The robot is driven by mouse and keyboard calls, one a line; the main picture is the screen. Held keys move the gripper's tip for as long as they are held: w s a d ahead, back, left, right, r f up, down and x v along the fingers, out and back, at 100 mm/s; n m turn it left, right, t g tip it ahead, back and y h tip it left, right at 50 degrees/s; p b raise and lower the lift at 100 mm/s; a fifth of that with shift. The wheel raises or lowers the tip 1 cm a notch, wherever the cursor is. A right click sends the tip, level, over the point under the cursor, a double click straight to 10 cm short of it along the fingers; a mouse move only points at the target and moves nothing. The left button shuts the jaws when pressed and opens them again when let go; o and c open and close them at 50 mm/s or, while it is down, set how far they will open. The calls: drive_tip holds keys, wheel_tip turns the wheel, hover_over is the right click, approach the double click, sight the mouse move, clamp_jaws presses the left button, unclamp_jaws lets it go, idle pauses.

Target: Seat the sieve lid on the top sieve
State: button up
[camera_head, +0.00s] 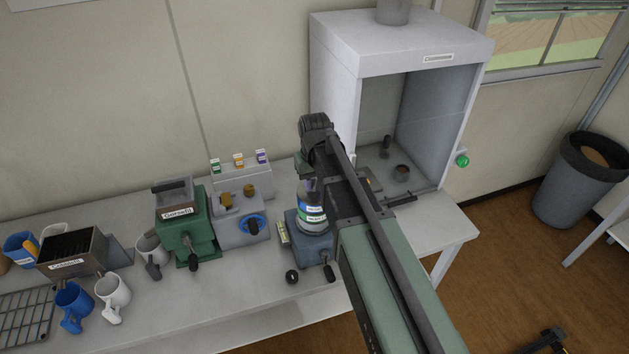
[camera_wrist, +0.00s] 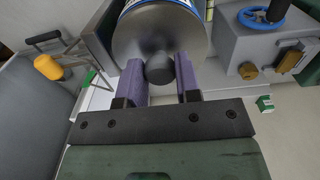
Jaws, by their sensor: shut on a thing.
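The sieve lid (camera_wrist: 140,42) is a round grey metal disc with a dark knob (camera_wrist: 160,69) in the wrist view. My gripper (camera_wrist: 162,75) is shut on the knob, one purple finger on each side. The sieve stack (camera_head: 312,212), with blue and green bands, stands on a grey-blue shaker base (camera_head: 314,243) in the head view. My gripper is directly above the stack there, and my arm hides much of the lid. A blue-and-white band shows just past the lid's rim in the wrist view. I cannot tell whether the lid sits fully flush.
Left of the stack stand a grey machine with a blue handwheel (camera_head: 252,224) and a green machine (camera_head: 184,233). A white fume hood (camera_head: 402,45) stands to the right. Mugs and a wire rack (camera_head: 27,314) occupy the left end. The bench front is mostly clear.

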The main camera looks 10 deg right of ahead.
sight(314, 182)
drive_tip(key=o, duration=1)
drive_tip(key=shift+c, duration=0.2)
wheel_tip(314, 182, up, 11)
drive_tip(key=p, duration=1.1)
drive_tip(key=s+f+b, duration=0.8)
drive_tip(key=f+b, duration=0.2)
drive_tip(key=s+f+b, duration=0.8)
drive_tip(key=f+b, duration=0.3)
drive_tip(key=shift+m, duration=0.4)
